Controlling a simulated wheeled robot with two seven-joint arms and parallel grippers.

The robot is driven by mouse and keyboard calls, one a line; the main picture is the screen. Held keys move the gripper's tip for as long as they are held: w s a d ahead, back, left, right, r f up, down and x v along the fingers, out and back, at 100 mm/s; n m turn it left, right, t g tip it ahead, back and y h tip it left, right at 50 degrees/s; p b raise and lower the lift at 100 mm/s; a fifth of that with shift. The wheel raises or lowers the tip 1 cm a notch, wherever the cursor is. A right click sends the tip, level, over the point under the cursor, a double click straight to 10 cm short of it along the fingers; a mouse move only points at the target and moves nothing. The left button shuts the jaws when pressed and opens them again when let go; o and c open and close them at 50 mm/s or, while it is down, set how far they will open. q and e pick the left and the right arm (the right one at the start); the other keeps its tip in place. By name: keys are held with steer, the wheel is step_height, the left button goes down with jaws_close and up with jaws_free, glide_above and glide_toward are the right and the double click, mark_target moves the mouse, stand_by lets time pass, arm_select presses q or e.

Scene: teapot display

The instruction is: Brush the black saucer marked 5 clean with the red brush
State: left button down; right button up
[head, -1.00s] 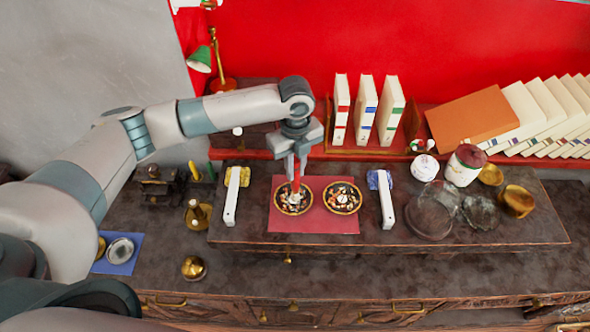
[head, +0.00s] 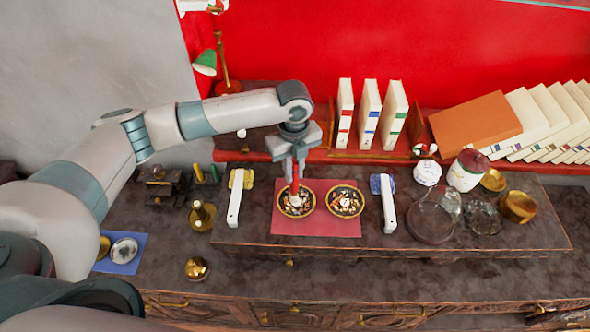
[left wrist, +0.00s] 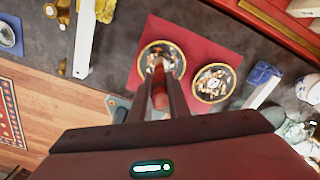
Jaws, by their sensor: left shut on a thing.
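My left gripper (head: 293,160) is shut on the red brush (head: 294,183), which points down. The brush (left wrist: 159,90) also shows between the fingers in the left wrist view. Its tip is over the left of two black, gold-rimmed saucers (head: 282,211) and seems to touch what lies in it; I cannot be sure. The second black saucer (head: 359,212) stands just to the right. Both hold many small light and orange bits, and both stand on a red mat (head: 320,229). A pale round mark shows in the right saucer, too small to read. My right gripper is not in view.
White-handled brushes or scrapers flank the mat, one left (head: 234,206) and one right (head: 388,211). Glass vessels (head: 434,214), a lidded jar (head: 467,170) and a brass cup (head: 517,204) stand at right. Books (head: 369,114) stand behind. A brass bell-shaped thing (head: 201,215) is at left.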

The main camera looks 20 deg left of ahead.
arm_select(q)
steer(key=shift+s, duration=0.1)
steer(key=shift+s+d+p, duration=0.2)
steer(key=shift+s+p, duration=0.35)
steer(key=shift+p, duration=0.1)
steer(key=shift+w+d, duration=0.1)
steer(key=shift+w+d, duration=0.15)
steer(key=shift+d, duration=0.4)
steer(key=shift+w, duration=0.1)
steer(key=shift+w+a, duration=0.2)
steer(key=shift+w, duration=0.3)
steer(key=shift+a, duration=0.1)
